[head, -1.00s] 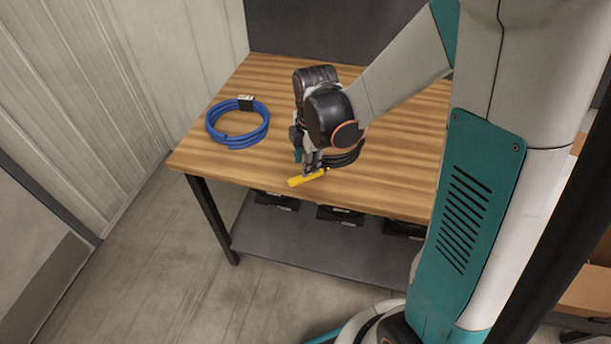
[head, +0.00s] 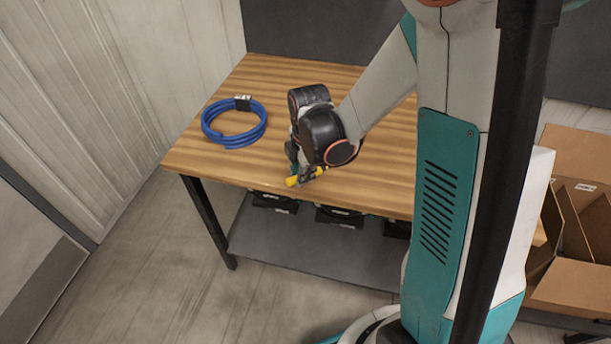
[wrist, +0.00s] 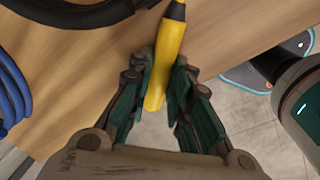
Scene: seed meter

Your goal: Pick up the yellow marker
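The yellow marker (head: 292,181) is at the front edge of the wooden table, under my gripper (head: 306,176). In the wrist view the marker (wrist: 170,45) runs up and down the picture between my fingers, with its dark tip at the top. My gripper (wrist: 162,82) has its finger pads close against both sides of the marker, near its lower end. That end reaches past the table edge, with the floor seen beyond it. I cannot tell whether the marker is clear of the tabletop. My fingers partly hide it in the head view.
A blue coiled cable (head: 234,138) lies on the table (head: 215,172) at the left. A black cable (wrist: 75,10) lies near the gripper in the wrist view. Several dark items sit on the lower shelf (head: 300,255). A cardboard box (head: 575,285) stands at the right.

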